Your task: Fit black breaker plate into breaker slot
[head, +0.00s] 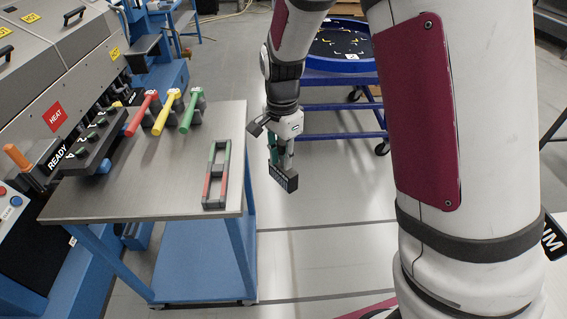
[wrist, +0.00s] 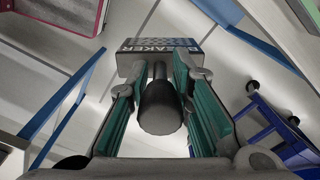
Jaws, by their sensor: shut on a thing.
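The black breaker plate (head: 284,178) is a dark block with a perforated face and white lettering. In the wrist view the breaker plate (wrist: 158,46) shows part of the word "BREAKER" and a dark round grip post (wrist: 160,105). My gripper (head: 279,156) is shut on this post, its green-padded fingers (wrist: 160,80) on both sides. The plate hangs tilted in the air, right of the steel-topped table (head: 160,200) and apart from it. I cannot make out which opening is the breaker slot; the machine (head: 70,100) at left has a dark front marked "READY".
A frame with green and red sides (head: 208,190) lies near the table's right edge. Red (head: 142,113), yellow (head: 167,112) and green (head: 191,112) handled tools stand behind it. A blue round-topped cart (head: 340,68) stands beyond my gripper. Floor right of the table is clear.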

